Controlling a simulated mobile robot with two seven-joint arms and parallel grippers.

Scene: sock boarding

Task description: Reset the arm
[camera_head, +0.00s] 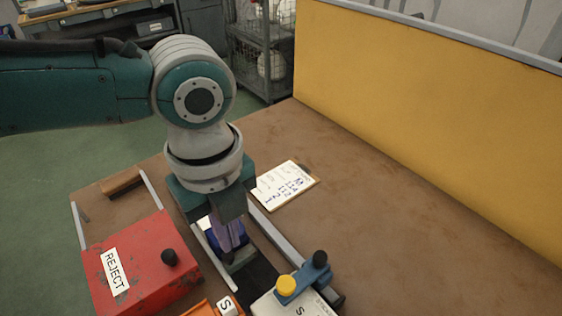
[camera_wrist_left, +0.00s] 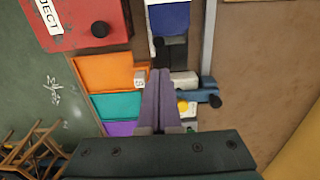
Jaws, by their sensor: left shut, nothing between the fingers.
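My left gripper (camera_head: 229,252) points down over the brown table (camera_head: 400,210), between the red REJECT box and the clipboard. Its purple-grey fingers are closed together with nothing between them. In the left wrist view the gripper (camera_wrist_left: 161,75) also shows shut, above a dark strip beside the coloured trays. No sock can be made out in either view. My right gripper is not in view.
A red REJECT box (camera_head: 140,265) with a black knob stands at left. A clipboard (camera_head: 287,186) lies behind the gripper. Orange (camera_wrist_left: 103,73) and teal (camera_wrist_left: 115,106) trays sit nearby. A yellow panel (camera_head: 430,110) borders the table; its right side is clear.

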